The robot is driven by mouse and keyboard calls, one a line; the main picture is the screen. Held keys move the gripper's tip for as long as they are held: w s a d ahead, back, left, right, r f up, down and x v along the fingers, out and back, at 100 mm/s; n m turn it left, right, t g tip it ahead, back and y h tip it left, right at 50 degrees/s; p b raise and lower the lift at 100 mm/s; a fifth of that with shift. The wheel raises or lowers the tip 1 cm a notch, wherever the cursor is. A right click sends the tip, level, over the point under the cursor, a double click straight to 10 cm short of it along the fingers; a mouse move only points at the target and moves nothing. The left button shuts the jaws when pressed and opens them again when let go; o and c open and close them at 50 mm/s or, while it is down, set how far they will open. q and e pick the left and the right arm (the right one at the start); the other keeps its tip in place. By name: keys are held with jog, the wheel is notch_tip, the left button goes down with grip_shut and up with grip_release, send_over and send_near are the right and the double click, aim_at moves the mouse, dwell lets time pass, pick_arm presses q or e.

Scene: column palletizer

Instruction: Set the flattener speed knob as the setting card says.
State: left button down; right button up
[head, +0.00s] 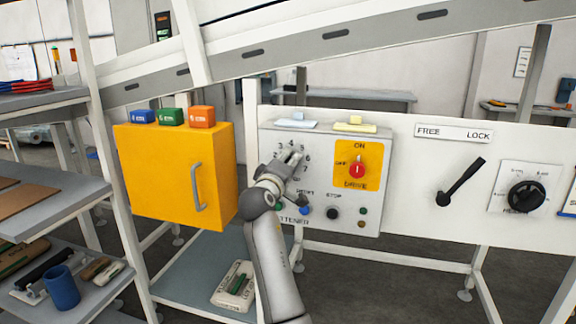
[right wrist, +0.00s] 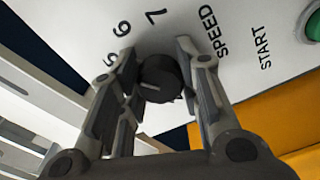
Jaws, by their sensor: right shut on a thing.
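The dark round speed knob (right wrist: 162,78) sits on the grey flattener panel (head: 325,198), with the word SPEED beside it in the right wrist view. The numbers 5, 6 and 7 show around it. A short pale mark shows on the knob; I cannot tell which number it points at. My right gripper (head: 291,160) is at the dial, and its two fingers (right wrist: 165,80) are shut on the knob from both sides. I cannot make out a readable setting card. My left gripper is not in view.
Right of the knob are a red drive switch (head: 357,170) on a yellow plate and small start and stop buttons (head: 333,213). A yellow cabinet (head: 170,175) stands left. A black FREE/LOCK lever (head: 460,183) and another black knob (head: 526,196) are farther right.

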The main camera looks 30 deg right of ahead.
jog(key=shift+f, duration=0.1)
jog(key=o, duration=1)
jog(key=v, duration=1.2)
